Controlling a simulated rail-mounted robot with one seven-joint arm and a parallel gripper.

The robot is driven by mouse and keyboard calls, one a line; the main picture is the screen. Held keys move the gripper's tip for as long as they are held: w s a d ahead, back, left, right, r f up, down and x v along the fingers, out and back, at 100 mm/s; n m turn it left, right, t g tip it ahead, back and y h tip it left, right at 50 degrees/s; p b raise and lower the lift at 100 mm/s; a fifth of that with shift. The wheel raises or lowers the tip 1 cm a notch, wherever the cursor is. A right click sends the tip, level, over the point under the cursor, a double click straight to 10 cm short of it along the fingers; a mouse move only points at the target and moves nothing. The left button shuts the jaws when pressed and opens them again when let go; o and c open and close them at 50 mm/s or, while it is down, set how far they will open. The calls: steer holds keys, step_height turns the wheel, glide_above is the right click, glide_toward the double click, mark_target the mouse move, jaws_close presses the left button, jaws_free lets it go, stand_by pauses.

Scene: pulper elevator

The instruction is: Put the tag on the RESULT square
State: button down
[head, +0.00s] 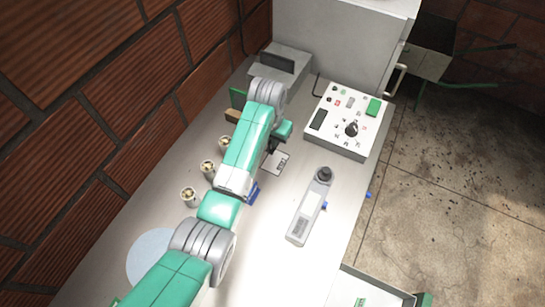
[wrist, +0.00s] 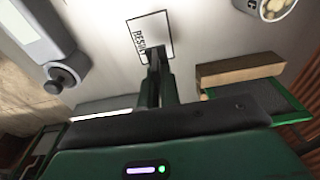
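The RESULT square (head: 276,163) is a black outline with lettering on the pale bench. It also shows in the wrist view (wrist: 148,36), just beyond my fingertips. My gripper (wrist: 155,54) points at the near edge of this square, its dark fingers close together. In the head view my gripper (head: 270,147) is partly hidden by my arm, next to the square. I cannot make out a tag between the fingers or on the square; the fingertips could hide a thin one.
A grey handheld device with a black knob (head: 312,208) lies right of the square. A control box (head: 345,122) stands behind it. Several small metal cups (head: 207,169) line the left. A wooden block (wrist: 240,68) sits near a green piece (wrist: 265,95).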

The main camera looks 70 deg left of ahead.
mark_target(270, 142)
steer(key=shift+f+b, duration=0.65)
steer(key=shift+f, duration=2.95)
steer(key=shift+f, duration=0.2)
steer(key=c, duration=1.6)
jaws_free()
steer(key=r+p, duration=0.1)
steer(key=r, duration=0.3)
steer(key=r+p, duration=0.1)
steer(key=r, duration=0.3)
steer(key=s+d+r+p, duration=0.1)
steer(key=r, duration=0.3)
steer(key=shift+s+r, duration=0.1)
steer(key=shift+r, duration=0.1)
